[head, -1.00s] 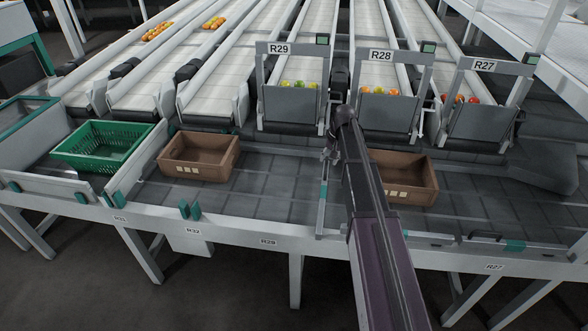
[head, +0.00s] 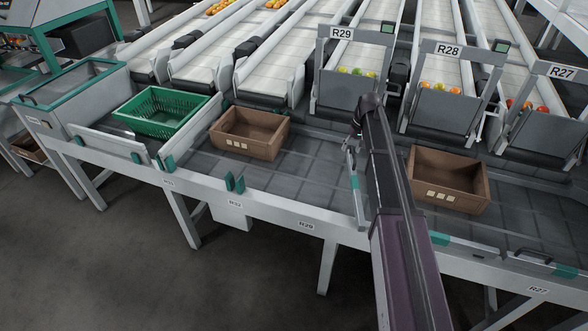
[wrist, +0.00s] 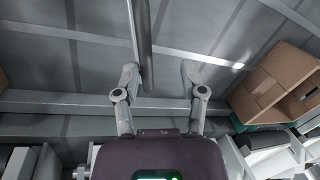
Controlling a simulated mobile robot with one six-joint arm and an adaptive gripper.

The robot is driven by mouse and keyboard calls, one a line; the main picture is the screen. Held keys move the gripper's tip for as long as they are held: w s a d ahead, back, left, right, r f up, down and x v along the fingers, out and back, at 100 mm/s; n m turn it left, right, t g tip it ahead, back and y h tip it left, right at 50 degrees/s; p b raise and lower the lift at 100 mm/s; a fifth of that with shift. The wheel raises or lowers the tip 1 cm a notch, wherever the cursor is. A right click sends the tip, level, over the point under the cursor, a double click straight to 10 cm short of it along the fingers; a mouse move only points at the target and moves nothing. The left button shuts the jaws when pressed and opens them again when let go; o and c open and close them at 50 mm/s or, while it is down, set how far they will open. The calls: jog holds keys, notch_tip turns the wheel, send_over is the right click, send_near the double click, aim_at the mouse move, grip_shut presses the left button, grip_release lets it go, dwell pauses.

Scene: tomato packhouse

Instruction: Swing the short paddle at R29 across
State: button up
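The short paddle is a slim grey bar with a teal part (head: 356,188). It stands at the sorting bench's front side, just right of the R29 label (head: 306,225), and reaches back over the dark bed. My gripper (head: 354,132) is low over the bed at the paddle's far end, partly hidden by my arm. In the wrist view my gripper (wrist: 160,75) has its two fingers apart. A dark bar (wrist: 143,40), seemingly the paddle, runs between them, closer to the left finger. I cannot tell whether it touches that finger.
A brown crate (head: 228,148) stands on the bed to the left, and another (head: 430,198) close to the right of my arm. A green crate (head: 150,128) is farther left. The R29 chute (head: 345,97) holds tomatoes behind my gripper.

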jog(key=s+a+n+g, duration=0.1)
jog(key=s+a+n, duration=0.4)
jog(key=a, duration=0.5)
jog(key=s+a+n+h, duration=0.1)
jog(key=s+a+n, duration=0.5)
jog(key=a, duration=0.3)
jog(key=shift+s+a+g, duration=0.4)
jog(key=shift+s, duration=0.45)
jog(key=shift+d, duration=0.15)
jog(key=c, duration=0.5)
jog(key=shift+s+d, duration=0.1)
jog(key=shift+d, duration=0.1)
grip_shut()
jog(key=s+d+m+t, duration=0.1)
jog(key=s+d+m, duration=0.5)
jog(key=d, duration=0.5)
jog(key=s+d+m+t+h, duration=0.1)
jog(key=s+d+m, duration=0.5)
jog(key=s+d, duration=0.5)
jog(key=shift+s+f, duration=0.15)
jog(key=shift+s, duration=0.05)
